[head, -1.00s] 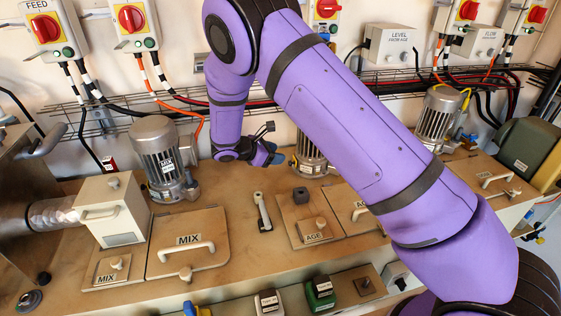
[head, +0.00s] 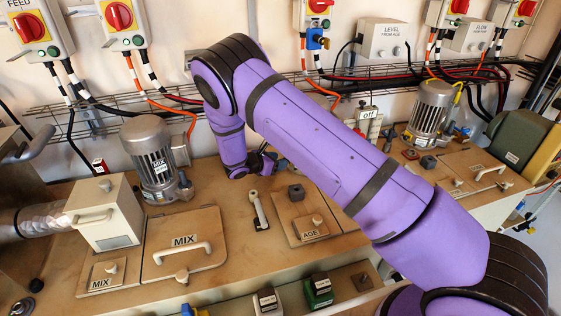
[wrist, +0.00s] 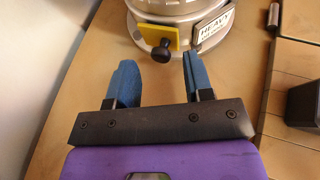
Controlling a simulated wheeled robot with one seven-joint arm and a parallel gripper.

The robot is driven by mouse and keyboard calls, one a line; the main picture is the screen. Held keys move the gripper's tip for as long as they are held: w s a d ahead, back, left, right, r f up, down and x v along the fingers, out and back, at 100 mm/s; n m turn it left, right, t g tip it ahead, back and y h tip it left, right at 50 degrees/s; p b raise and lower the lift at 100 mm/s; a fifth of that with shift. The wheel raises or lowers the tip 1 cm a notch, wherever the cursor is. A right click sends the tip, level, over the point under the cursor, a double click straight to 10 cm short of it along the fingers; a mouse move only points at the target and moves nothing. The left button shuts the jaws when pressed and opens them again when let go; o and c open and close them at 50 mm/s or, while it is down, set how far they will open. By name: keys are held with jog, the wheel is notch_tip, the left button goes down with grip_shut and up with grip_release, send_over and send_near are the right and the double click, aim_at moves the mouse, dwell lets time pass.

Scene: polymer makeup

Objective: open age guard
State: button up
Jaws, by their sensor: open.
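A tan panel labelled AGE (head: 290,229) with a small knob lies on the bench in the head view, left of my arm. What lies right of it is hidden by my arm. My gripper (head: 272,164) hangs low behind this panel, partly hidden by my arm. In the wrist view my gripper (wrist: 155,85) is open, with two blue fingers apart and nothing between them. Just beyond the fingertips is a black knob (wrist: 162,50) on a yellow plate (wrist: 157,34) at a metal motor base (wrist: 193,12). A label on the base reads HEAVY.
A dark block (head: 296,192) stands on the AGE panel's back edge, a pale lever (head: 259,210) left of it. A MIX lid (head: 170,262) with a handle and a MIX motor (head: 152,158) are further left. Another motor (head: 431,108) stands right. Cables run along the wall.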

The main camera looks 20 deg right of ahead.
jog(key=shift+x, duration=0.85)
grip_shut()
